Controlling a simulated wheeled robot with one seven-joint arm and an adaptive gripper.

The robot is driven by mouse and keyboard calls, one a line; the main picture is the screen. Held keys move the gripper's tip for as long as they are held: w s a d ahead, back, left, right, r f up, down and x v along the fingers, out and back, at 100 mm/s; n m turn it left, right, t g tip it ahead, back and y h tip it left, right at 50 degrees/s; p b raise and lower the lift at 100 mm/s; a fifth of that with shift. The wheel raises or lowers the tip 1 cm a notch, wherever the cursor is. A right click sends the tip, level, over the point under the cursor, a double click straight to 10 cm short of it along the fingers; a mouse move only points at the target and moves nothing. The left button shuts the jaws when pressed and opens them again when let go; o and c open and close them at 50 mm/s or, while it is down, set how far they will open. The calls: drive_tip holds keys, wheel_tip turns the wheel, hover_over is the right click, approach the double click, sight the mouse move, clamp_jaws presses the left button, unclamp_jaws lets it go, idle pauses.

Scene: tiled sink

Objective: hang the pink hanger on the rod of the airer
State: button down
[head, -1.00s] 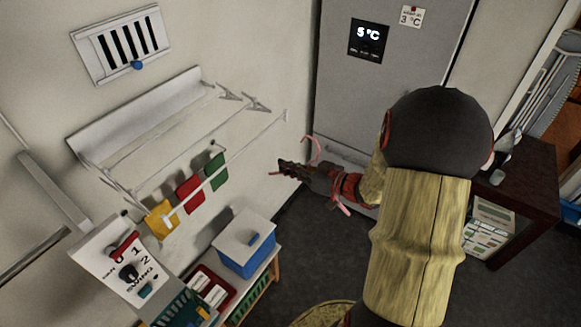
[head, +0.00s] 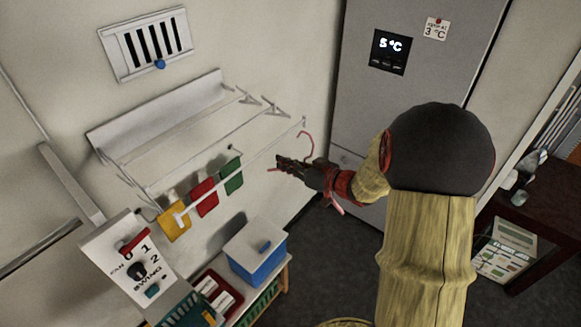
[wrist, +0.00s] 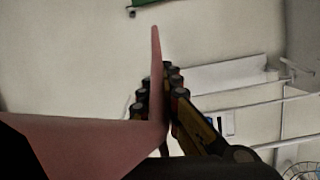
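The pink hanger (head: 308,146) is in my gripper (head: 284,164); its hook stands up beside the fingers in the head view, and a lower part shows under the wrist. In the wrist view the hanger (wrist: 80,140) fills the lower left, and a thin part of it passes between the fingertips (wrist: 160,98), which are closed on it. The white airer (head: 155,110) is fixed to the left wall. Its front rod (head: 250,160) ends just above and right of my fingertips in the picture. The hanger looks apart from the rod, though depth is hard to judge.
Below stand a blue box with a white lid (head: 257,258) and a control panel (head: 128,255). A grey fridge (head: 350,110) stands behind my gripper. A dark table (head: 515,215) is at right.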

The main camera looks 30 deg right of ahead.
drive_tip(key=shift+w+a+b, duration=0.4)
drive_tip(key=shift+w+a, duration=0.05)
drive_tip(key=shift+w, duration=0.7)
drive_tip(key=shift+w+a+b, duration=0.4)
drive_tip(key=shift+w+b, duration=0.05)
drive_tip(key=shift+w, duration=0.7)
drive_tip(key=shift+w+a+b, duration=0.4)
drive_tip(key=shift+w+a, duration=0.05)
drive_tip(key=shift+w, duration=0.7)
drive_tip(key=shift+f+b, duration=0.8)
drive_tip(key=shift+f, duration=0.55)
drive_tip(key=c, duration=2)
unclamp_jaws()
drive_tip(key=shift+o, duration=0.2)
drive_tip(key=v, duration=1.2)
drive_tip(key=shift+d+f, duration=0.1)
drive_tip(key=shift+f, duration=0.05)
